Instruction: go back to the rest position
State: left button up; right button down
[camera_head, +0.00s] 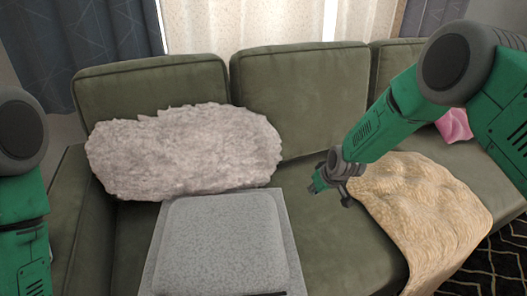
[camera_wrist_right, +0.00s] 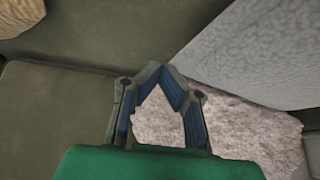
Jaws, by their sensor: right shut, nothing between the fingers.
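My right gripper (camera_head: 333,180) reaches in from the right in the head view and hangs above the green sofa (camera_head: 305,185), between the grey box and the tan blanket. Its fingers (camera_wrist_right: 160,80) show in the right wrist view with their tips together and nothing held. My left arm shows at the left edge of the head view, but its gripper is out of the picture.
A fluffy pinkish-grey pillow (camera_head: 185,152) leans on the sofa back. A grey box-like block (camera_head: 220,245) sits on the front seat. A tan blanket (camera_head: 425,210) drapes over the seat at right. A pink item (camera_head: 456,124) lies behind my right arm.

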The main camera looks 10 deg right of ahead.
jog(key=s+f+g, duration=0.1)
jog(key=s+f, duration=0.4)
jog(key=s, duration=0.5)
jog(key=s+f+g, duration=0.1)
jog(key=s+f, duration=0.3)
jog(key=s, duration=0.5)
jog(key=s+d+r+m+g+h, duration=0.1)
jog(key=s+d+m+g, duration=0.1)
jog(key=s, duration=2.3)
jog(key=shift+s+d+r+g, duration=0.2)
jog(key=shift+s+d+g, duration=0.1)
jog(key=shift+d+g, duration=0.2)
jog(key=shift+w, duration=0.1)
